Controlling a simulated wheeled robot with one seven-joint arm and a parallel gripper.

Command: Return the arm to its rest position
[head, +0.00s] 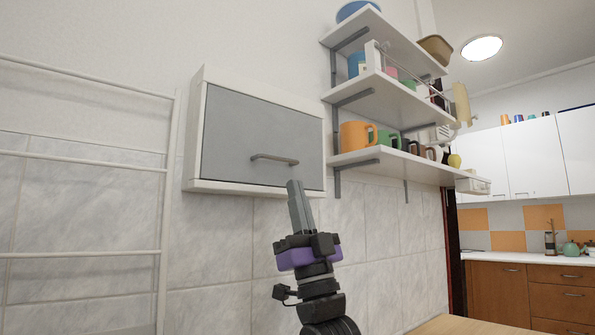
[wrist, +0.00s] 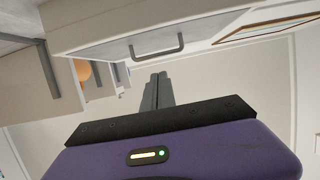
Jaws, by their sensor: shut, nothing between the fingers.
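My gripper (head: 294,186) is raised upright in the middle of the head view, with its grey fingers shut and empty. Its tips show just below the handle (head: 274,159) of a white wall cabinet (head: 194,130) with a grey door (head: 255,125). The cabinet door is closed. In the wrist view, the shut fingers (wrist: 159,78) point toward the cabinet handle (wrist: 157,47). A gap shows between the fingertips and the handle there.
Open wall shelves (head: 392,163) with cups, including an orange mug (head: 356,135), stand right of the cabinet. A white rack (head: 84,157) is at the left. A wooden surface (head: 450,326) shows at the bottom. Kitchen cabinets (head: 535,155) are farther back at the right.

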